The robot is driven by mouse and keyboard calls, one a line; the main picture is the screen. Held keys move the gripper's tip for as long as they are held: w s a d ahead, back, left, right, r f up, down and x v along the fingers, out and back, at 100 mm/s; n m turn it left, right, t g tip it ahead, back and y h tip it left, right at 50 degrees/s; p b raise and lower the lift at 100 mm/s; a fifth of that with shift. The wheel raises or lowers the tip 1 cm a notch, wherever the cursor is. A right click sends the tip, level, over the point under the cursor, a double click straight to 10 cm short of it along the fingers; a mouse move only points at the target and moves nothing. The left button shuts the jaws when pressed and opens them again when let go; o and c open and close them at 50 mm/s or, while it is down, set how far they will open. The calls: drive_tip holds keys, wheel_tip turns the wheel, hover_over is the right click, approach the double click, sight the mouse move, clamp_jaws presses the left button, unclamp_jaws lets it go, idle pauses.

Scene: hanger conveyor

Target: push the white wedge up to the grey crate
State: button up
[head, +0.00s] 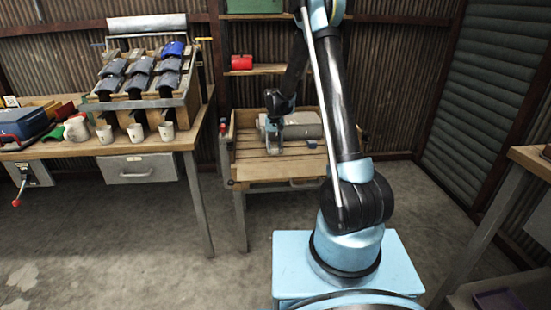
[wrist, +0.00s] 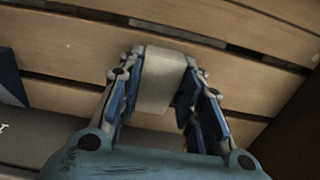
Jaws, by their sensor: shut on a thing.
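The white wedge (wrist: 160,78) is a pale off-white block between the two blue-padded fingers of my gripper (wrist: 158,100) in the wrist view. The gripper is shut on it, just over the wooden slats. In the head view, my gripper (head: 274,142) points down at the slatted table, and the wedge is too small to make out clearly there. A long grey body (head: 300,125) lies at the back of that table, close behind the gripper; it looks like the grey crate, but I cannot be sure. A dark grey surface (wrist: 35,140) fills the lower left of the wrist view.
The slatted wooden table (head: 260,172) has a raised rim and free room at its front. A workbench (head: 150,146) with white mugs and a sloped rack stands to the left.

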drive_tip(key=shift+w+a, duration=0.2)
drive_tip(key=shift+w, duration=1.6)
drive_tip(key=o, duration=1)
drive_tip(key=shift+c, duration=0.2)
wheel_tip(320, 180, up, 12)
